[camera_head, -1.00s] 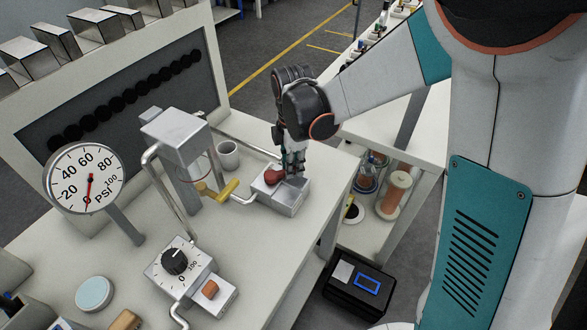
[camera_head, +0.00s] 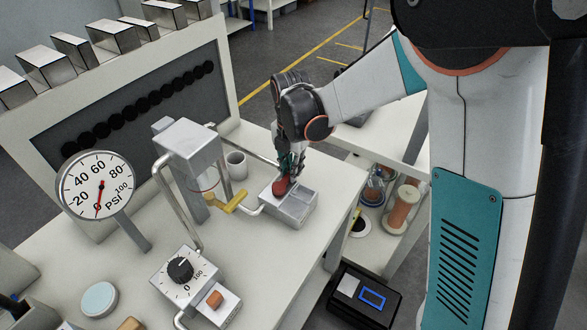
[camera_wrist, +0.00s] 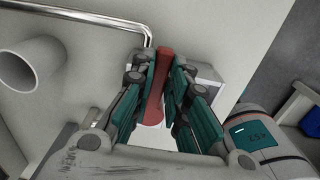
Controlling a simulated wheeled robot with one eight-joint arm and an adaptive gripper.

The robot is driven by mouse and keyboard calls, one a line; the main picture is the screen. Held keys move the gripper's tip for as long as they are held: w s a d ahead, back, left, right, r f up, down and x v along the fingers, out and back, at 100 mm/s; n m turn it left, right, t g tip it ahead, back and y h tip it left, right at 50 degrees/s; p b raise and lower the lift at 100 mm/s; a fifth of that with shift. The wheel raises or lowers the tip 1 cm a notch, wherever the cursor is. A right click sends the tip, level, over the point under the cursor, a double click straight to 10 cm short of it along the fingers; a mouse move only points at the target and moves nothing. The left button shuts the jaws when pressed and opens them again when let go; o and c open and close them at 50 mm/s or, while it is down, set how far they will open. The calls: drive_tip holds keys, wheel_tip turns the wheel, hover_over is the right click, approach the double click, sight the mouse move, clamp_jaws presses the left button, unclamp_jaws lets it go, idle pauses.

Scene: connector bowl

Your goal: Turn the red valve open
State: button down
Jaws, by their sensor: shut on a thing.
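The red valve (camera_head: 281,186) is a small red handle on top of a grey metal block (camera_head: 297,209) near the right edge of the bench. My gripper (camera_head: 291,174) comes down on it from above. In the wrist view the red handle (camera_wrist: 160,85) stands between the two teal-padded fingers (camera_wrist: 159,104), which are shut on it. Part of the handle is hidden by the fingers in the head view.
A pressure gauge (camera_head: 97,184) has its needle near 0. A black dial (camera_head: 180,269) and an orange-brown button (camera_head: 215,299) sit nearer the front.

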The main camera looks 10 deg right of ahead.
drive_tip(key=shift+w+a, duration=0.1)
idle(0.3)
drive_tip(key=c, duration=1.6)
unclamp_jaws()
drive_tip(key=shift+o, duration=0.2)
wheel_tip(320, 180, up, 12)
